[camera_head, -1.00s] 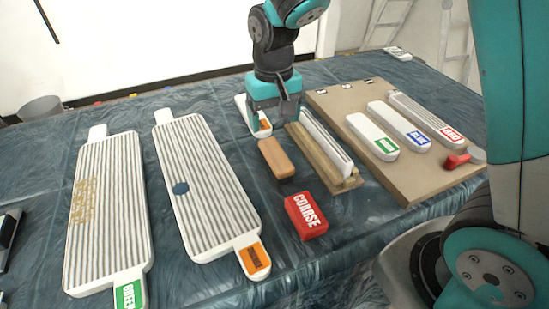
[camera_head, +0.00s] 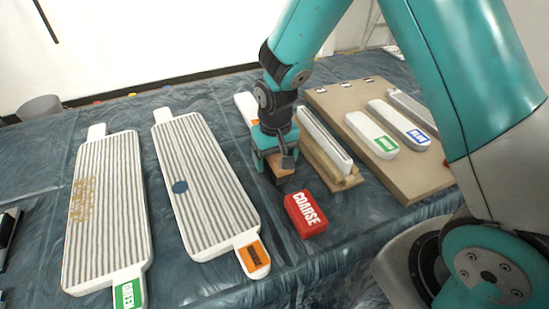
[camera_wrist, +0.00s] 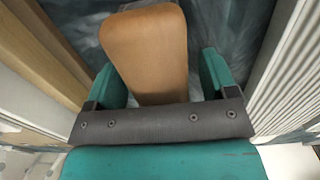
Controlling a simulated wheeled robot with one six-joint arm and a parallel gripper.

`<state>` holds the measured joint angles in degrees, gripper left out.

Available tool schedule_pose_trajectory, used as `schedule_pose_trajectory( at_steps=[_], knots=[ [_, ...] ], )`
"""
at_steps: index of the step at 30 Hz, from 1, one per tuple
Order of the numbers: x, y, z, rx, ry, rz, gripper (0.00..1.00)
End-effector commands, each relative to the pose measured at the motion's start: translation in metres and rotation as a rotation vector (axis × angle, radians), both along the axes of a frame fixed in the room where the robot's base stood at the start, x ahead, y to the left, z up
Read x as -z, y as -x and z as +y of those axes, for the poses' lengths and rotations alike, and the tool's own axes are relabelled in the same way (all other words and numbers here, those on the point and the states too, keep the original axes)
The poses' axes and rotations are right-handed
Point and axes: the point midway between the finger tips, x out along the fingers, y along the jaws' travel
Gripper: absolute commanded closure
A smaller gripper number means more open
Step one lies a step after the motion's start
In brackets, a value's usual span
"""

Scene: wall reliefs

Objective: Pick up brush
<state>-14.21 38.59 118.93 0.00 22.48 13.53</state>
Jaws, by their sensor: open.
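The brush (camera_head: 281,172) has a tan wooden back and a dark underside. It stands on the cloth-covered table between the striped panel with the orange tag and the wooden holder. My gripper (camera_head: 273,162) is right over it and hides most of it in the head view. In the wrist view the brush's wooden back (camera_wrist: 148,50) lies between the two teal fingers of my gripper (camera_wrist: 162,78). The fingers are open, with a gap visible at the right side. I cannot tell whether the left finger touches the brush.
A red COARSE block (camera_head: 306,214) lies just in front of the brush. The wooden holder (camera_head: 327,168) with an upright white panel stands close on the right. The striped panel with the orange tag (camera_head: 205,188) is on the left. A tan board (camera_head: 411,184) carries labelled white pieces.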

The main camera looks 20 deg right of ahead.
Motion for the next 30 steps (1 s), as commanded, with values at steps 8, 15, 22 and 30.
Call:
schedule_pose_trajectory(
  at_steps=[8, 15, 22, 30],
  knots=[
    [0.0, 0.0, 0.0, 0.0, 0.0, 0.0, 0.56],
    [-0.001, 0.0, 0.0, 0.0, 0.0, 0.0, 0.77],
    [-0.005, 0.0, 0.0, 0.0, 0.0, -0.002, 0.77],
    [-0.046, -0.001, 0.001, 0.0, -0.001, -0.006, 0.77]
  ],
)
